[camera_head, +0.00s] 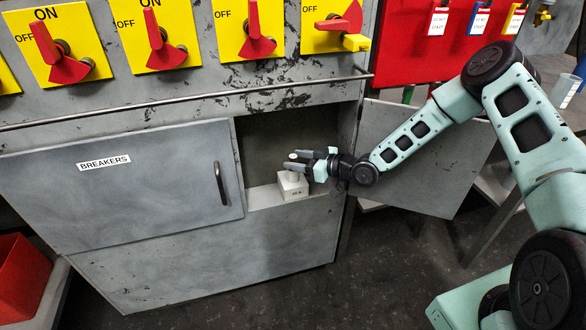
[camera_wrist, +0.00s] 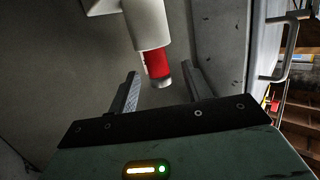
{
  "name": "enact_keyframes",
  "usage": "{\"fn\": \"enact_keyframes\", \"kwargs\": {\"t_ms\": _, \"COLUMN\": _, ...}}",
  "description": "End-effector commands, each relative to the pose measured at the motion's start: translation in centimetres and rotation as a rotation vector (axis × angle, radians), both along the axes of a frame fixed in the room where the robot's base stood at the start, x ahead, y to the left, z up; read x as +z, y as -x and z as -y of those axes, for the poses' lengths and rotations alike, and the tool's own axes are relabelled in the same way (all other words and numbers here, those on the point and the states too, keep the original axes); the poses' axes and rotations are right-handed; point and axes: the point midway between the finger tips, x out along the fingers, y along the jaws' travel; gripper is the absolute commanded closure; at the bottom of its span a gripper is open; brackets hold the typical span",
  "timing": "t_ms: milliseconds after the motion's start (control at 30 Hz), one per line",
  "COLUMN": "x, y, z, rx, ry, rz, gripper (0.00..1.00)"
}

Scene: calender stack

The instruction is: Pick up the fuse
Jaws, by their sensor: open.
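The fuse in the wrist view (camera_wrist: 147,24) is a white cylinder with a red band and a metallic end cap. It extends from a pale block (camera_wrist: 100,5) at the top edge. In the head view, this block (camera_head: 293,187) sits on the floor of an open cabinet recess, with a small label on its front. My gripper (camera_head: 294,161) reaches into the recess from the right, at the block's top. In the wrist view my gripper (camera_wrist: 161,72) is open, with one finger on either side of the fuse's red end. Contact cannot be told. The fuse is mostly hidden in the head view.
The recess has a grey side wall (camera_head: 345,125) close to my wrist. A BREAKERS panel with a handle (camera_head: 120,190) is left of it. An open grey door (camera_head: 440,170) stands behind my forearm. A metal rail (camera_head: 180,102) and several red switches are above.

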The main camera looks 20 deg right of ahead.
Motion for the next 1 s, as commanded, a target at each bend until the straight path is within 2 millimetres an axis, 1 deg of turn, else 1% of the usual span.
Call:
{"fn": "enact_keyframes", "kwargs": {"t_ms": 33, "x": -0.21, "y": -0.45, "z": -0.55, "rx": 0.002, "ry": 0.000, "rz": 0.000, "gripper": 0.51}}
{"fn": "enact_keyframes", "kwargs": {"t_ms": 133, "x": -0.33, "y": -1.09, "z": -1.09, "rx": 0.001, "ry": 0.001, "rz": 0.001, "gripper": 0.51}}
{"fn": "enact_keyframes", "kwargs": {"t_ms": 400, "x": -0.34, "y": -1.28, "z": -1.26, "rx": 0.000, "ry": 0.001, "rz": 0.001, "gripper": 0.51}}
{"fn": "enact_keyframes", "kwargs": {"t_ms": 467, "x": -0.34, "y": -1.27, "z": -1.26, "rx": 0.000, "ry": 0.001, "rz": 0.001, "gripper": 0.68}}
{"fn": "enact_keyframes", "kwargs": {"t_ms": 500, "x": -0.34, "y": -1.26, "z": -1.25, "rx": 0.000, "ry": 0.001, "rz": 0.001, "gripper": 0.79}}
{"fn": "enact_keyframes", "kwargs": {"t_ms": 567, "x": -0.34, "y": -1.26, "z": -1.25, "rx": 0.000, "ry": 0.001, "rz": 0.001, "gripper": 0.95}}
{"fn": "enact_keyframes", "kwargs": {"t_ms": 600, "x": -0.34, "y": -1.26, "z": -1.24, "rx": 0.000, "ry": 0.001, "rz": 0.001, "gripper": 1.00}}
{"fn": "enact_keyframes", "kwargs": {"t_ms": 867, "x": -0.28, "y": -1.27, "z": -1.24, "rx": 0.000, "ry": 0.001, "rz": 0.001, "gripper": 0.99}}
{"fn": "enact_keyframes", "kwargs": {"t_ms": 1000, "x": 0.31, "y": -1.27, "z": -1.24, "rx": 0.000, "ry": 0.001, "rz": 0.001, "gripper": 0.99}}
